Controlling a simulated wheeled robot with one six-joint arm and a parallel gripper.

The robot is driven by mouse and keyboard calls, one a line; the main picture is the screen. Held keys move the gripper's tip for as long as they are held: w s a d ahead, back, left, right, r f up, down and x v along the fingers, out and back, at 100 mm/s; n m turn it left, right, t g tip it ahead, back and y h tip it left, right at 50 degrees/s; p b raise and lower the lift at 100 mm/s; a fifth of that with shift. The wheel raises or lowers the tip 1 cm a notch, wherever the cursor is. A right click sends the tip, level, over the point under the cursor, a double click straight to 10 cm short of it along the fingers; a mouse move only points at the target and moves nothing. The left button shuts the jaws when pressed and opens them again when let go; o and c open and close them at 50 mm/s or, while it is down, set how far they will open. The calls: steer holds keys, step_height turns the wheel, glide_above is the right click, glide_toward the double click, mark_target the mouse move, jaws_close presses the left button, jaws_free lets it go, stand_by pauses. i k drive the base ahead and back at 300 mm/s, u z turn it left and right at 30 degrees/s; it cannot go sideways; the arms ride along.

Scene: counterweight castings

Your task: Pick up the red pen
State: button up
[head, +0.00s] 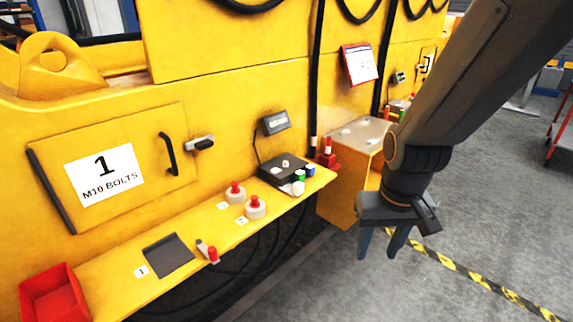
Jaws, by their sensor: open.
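I cannot tell for sure which thing is the red pen. A small upright red-and-white piece (328,147) stands in or at a red holder (327,161) at the right end of the yellow ledge, and it may be a pen. A short grey and red piece (208,252) lies near the ledge's front edge. My gripper (379,256) hangs with its fingers down, open and empty, in front of the yellow machine and to the right of the ledge. It is apart from both red pieces.
The yellow ledge (115,292) carries a red bin (54,293), a dark mat (168,256), two red-topped round pieces (235,193) (255,207) and a black box (286,170). A yellow block (345,186) juts out beside my gripper. Grey floor lies open at right.

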mark_target(328, 138)
steer(key=z, duration=0.25)
steer(key=i, duration=1.8)
steer(key=u, duration=0.55)
